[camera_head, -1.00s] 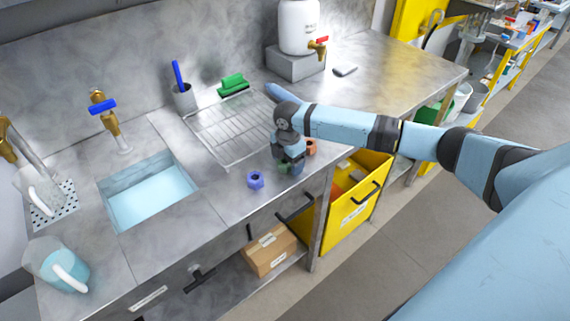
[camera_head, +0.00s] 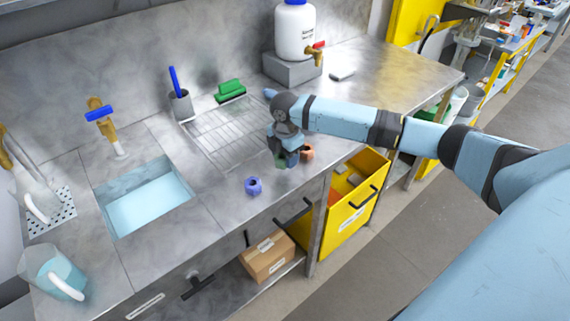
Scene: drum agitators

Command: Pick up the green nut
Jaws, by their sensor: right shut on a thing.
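The green nut (camera_head: 281,162) shows only in part at the fingertips of my right gripper (camera_head: 287,161), near the counter's front edge. The gripper points down and is shut on it, and its fingers hide most of the nut. I cannot tell whether the nut touches the counter. A blue-violet nut (camera_head: 253,186) stands on the counter to the left of the gripper. An orange-brown nut (camera_head: 307,152) stands close to the right of the gripper. My left gripper is not in view.
A wire drying rack (camera_head: 222,133) lies behind the gripper, with a green brush (camera_head: 230,90) beyond it. A sink (camera_head: 147,198) and a pitcher (camera_head: 52,270) are at the left. A white dispenser (camera_head: 295,32) stands behind.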

